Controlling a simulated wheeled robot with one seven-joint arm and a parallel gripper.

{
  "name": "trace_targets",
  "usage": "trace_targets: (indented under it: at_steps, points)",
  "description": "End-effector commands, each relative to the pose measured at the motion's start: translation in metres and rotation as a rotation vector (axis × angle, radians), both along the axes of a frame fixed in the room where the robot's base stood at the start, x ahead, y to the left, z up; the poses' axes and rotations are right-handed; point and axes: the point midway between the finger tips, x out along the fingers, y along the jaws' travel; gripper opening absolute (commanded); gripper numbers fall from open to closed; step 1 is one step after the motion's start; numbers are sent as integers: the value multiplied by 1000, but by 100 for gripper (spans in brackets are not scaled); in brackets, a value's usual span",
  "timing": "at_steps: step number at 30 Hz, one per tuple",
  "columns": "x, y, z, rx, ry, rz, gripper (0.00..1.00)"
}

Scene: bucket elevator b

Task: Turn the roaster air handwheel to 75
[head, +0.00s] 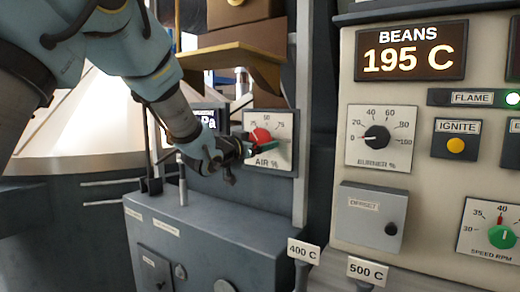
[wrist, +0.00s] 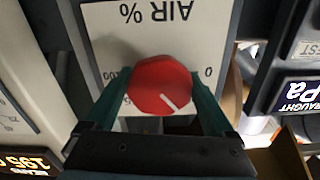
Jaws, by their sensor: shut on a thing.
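The roaster air handwheel is a red many-sided knob (wrist: 160,84) on a white dial plate marked AIR % (wrist: 215,25). The wrist view shows the plate upside down, with 0 at right and 100 at left. The knob's white pointer line points down and right there, on the low side of the scale between 0 and the middle. My gripper (wrist: 161,90) is shut on the knob, one green finger on each side. In the head view the red knob (head: 262,135) shows above my gripper (head: 258,150), which hides the plate's lower left.
A control panel (head: 426,140) on the right carries the burner dial (head: 377,137), an offset box (head: 371,216) and the speed knob (head: 502,237). Levers tagged 400 C (head: 303,251) and 500 C (head: 367,269) stand below. A yellow shelf (head: 222,55) hangs above the air dial.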

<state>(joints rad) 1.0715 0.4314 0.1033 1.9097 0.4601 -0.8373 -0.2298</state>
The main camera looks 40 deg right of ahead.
Motion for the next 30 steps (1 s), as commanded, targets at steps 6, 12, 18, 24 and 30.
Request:
trace_targets:
  at_steps: [6, 12, 18, 24, 30]
  points:
    - [1, 1, -6, 41, -178, 1, 33]
    - [1, 1, -6, 91, -363, 1, 33]
    - [2, 1, -6, 139, -547, 1, 33]
    - [3, 1, -5, 189, -731, 1, 33]
    - [2, 1, -4, 237, -915, 1, 33]
